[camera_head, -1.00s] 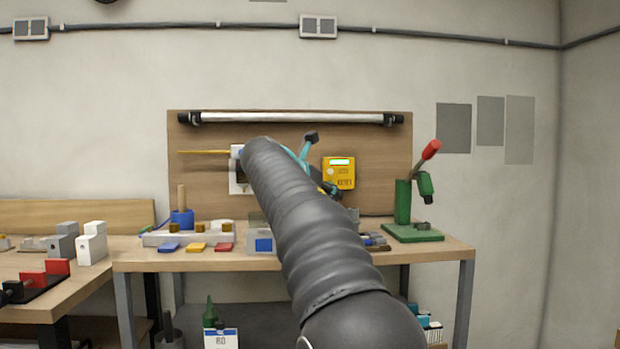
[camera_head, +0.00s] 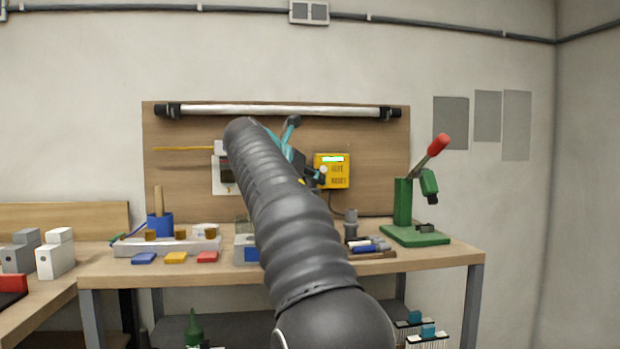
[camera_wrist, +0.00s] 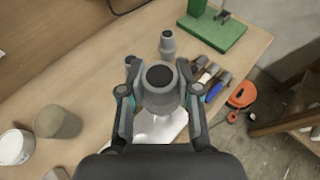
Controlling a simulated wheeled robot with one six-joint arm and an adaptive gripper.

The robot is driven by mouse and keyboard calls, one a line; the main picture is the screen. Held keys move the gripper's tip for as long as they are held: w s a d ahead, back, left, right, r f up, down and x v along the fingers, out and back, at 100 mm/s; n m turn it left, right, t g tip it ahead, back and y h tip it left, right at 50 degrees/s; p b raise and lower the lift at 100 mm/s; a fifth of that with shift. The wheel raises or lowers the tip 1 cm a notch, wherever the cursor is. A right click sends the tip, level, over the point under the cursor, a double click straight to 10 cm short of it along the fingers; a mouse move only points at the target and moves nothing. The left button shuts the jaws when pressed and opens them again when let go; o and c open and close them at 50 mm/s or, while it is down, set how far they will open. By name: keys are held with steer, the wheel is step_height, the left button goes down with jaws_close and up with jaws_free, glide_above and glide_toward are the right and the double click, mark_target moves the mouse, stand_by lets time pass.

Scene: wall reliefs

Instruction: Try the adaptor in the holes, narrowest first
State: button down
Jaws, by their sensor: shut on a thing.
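In the wrist view my gripper (camera_wrist: 158,68) is shut on a grey, round, stepped adaptor (camera_wrist: 161,96) with a dark round opening in its end. The adaptor is held above the wooden workbench (camera_wrist: 105,88). In the head view my arm hides most of the gripper and the adaptor. A second grey stepped piece (camera_wrist: 167,43) stands upright on the bench, beyond the held one; it also shows in the head view (camera_head: 351,225). A pale thing (camera_wrist: 155,128) lies partly hidden below the gripper. I cannot make out the holes.
A green press (camera_head: 403,205) with a red handle stands at the bench's right end. Small cylinders (camera_head: 368,244) lie on a tray beside it. A pale rack (camera_head: 165,246) and coloured tabs are at left. A yellow box (camera_head: 332,170) hangs on the backboard.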

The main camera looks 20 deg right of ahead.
steer(key=shift+f+b, duration=1.65)
steer(key=shift+f, duration=1.1)
steer(key=shift+p, duration=1.3)
steer(key=shift+f+b, duration=1.05)
steer(key=shift+f, duration=1)
steer(key=c, duration=0.7)
jaws_free()
steer(key=v, duration=1.2)
